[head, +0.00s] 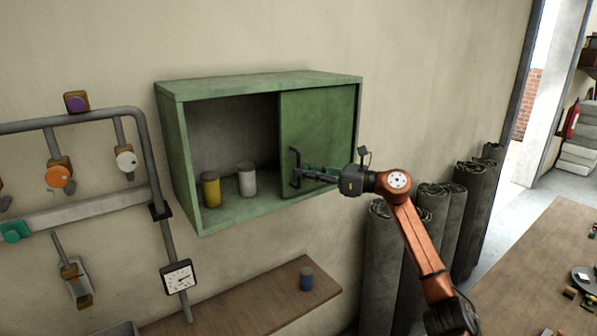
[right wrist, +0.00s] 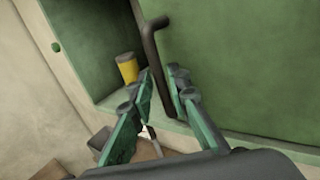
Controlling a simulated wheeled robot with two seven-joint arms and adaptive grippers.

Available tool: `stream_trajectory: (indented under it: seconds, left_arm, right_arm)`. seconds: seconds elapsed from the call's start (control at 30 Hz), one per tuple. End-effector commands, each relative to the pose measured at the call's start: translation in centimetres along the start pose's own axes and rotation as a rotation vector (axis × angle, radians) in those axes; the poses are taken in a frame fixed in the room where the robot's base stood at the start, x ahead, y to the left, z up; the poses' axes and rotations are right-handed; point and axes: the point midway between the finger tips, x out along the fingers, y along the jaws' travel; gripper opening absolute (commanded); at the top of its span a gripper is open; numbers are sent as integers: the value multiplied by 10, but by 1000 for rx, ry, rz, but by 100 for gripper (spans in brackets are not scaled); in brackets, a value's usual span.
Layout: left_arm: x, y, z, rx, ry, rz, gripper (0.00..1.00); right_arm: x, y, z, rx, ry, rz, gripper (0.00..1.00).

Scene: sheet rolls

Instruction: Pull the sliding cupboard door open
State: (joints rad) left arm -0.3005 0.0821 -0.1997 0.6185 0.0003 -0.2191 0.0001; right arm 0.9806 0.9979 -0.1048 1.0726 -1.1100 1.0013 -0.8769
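The green cupboard (head: 182,150) is mounted on the wall. Its sliding door (head: 325,125) covers the right part of the front, and the left part stands open. A dark bar handle (head: 293,165) is on the door's left side; it also shows in the right wrist view (right wrist: 157,62). My right gripper (head: 303,172) is at the handle. In the right wrist view its two green fingers (right wrist: 162,82) stand apart, one on each side of the bar, with a small gap visible at the left finger. My left gripper is not in view.
A yellow can (head: 210,189) and a white can (head: 247,180) stand in the cupboard's open part. Below is a wooden shelf (head: 240,310) with a blue can (head: 306,279). Pipes with valves (head: 90,117) are at left, dark sheet rolls (head: 383,250) at right.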

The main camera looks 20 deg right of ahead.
Motion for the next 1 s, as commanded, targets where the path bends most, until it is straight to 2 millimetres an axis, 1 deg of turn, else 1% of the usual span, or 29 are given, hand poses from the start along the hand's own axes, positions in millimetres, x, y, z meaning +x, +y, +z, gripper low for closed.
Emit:
stream_trajectory:
  seconds: [0.03,0.3,0.4,0.5,0.7,1.0]
  left_arm:
    - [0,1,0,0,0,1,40]
    - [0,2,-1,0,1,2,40]
    - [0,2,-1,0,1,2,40]
    - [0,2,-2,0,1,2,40]
    - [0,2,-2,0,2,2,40]
    - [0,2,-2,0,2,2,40]
  right_arm:
    - [-12,-2,-1,-2,3,-5,16]
    - [-67,-1,-1,-1,3,-3,16]
    - [-82,-1,-2,-1,4,-2,16]
    - [-93,-1,-1,-1,2,-3,16]
    - [-100,0,0,-1,1,-1,16]
    - [-100,-1,0,-1,1,-1,16]
